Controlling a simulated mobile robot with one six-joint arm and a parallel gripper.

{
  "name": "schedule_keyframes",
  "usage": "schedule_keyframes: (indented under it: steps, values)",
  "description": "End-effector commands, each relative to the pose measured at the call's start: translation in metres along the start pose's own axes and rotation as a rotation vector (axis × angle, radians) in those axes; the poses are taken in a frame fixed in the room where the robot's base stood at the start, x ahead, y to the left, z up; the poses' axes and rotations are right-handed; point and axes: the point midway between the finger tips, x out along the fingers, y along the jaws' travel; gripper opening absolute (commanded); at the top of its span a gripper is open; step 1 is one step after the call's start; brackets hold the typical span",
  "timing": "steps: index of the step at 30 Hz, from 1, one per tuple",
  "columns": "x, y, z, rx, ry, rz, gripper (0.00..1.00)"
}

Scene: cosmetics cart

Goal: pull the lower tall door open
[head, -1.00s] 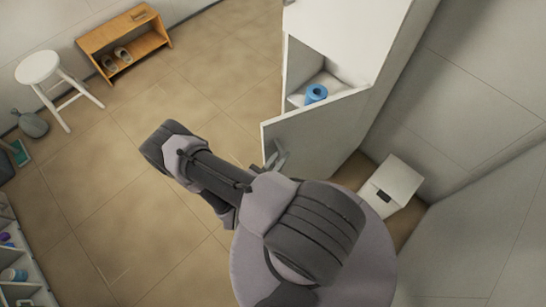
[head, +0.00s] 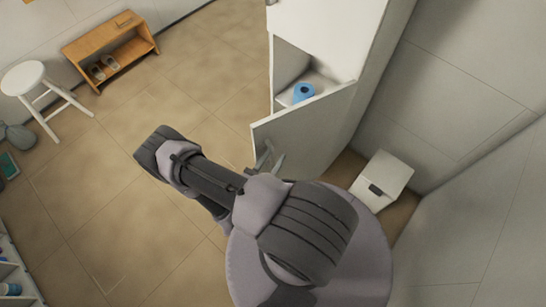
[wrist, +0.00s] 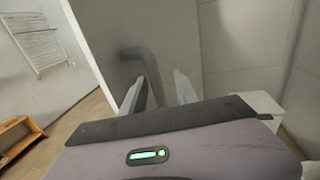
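The lower tall door (head: 310,132) of the white cabinet stands partly open in the head view, swung out toward me. Its grey bar handle (wrist: 151,66) is on the door face in the wrist view. My gripper (head: 268,160) is at the door face near its free edge. In the wrist view its two fingertips (wrist: 158,88) are apart, with the handle showing between and beyond them, nearer the left finger. I cannot tell whether a finger touches the handle. A blue roll (head: 303,92) lies inside the cabinet behind the door.
A white bin (head: 383,178) stands right of the cabinet (head: 375,65), by the wall. A wooden shoe rack (head: 112,48) and white stool (head: 24,76) are at the far left. Shelves (head: 14,280) stand at the lower left edge. The tiled floor left of the door is clear.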

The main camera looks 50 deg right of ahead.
Motion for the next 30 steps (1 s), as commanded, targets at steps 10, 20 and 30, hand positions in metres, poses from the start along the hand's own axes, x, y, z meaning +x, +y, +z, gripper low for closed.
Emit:
schedule_keyframes:
  steps: [10, 20, 30]
  values:
    - [-0.048, 0.003, 0.002, -0.002, 0.000, 0.010, 0.36]
    - [-0.132, 0.002, 0.001, 0.002, 0.001, 0.008, 0.36]
    - [-0.173, 0.000, 0.000, 0.000, 0.000, -0.001, 0.36]
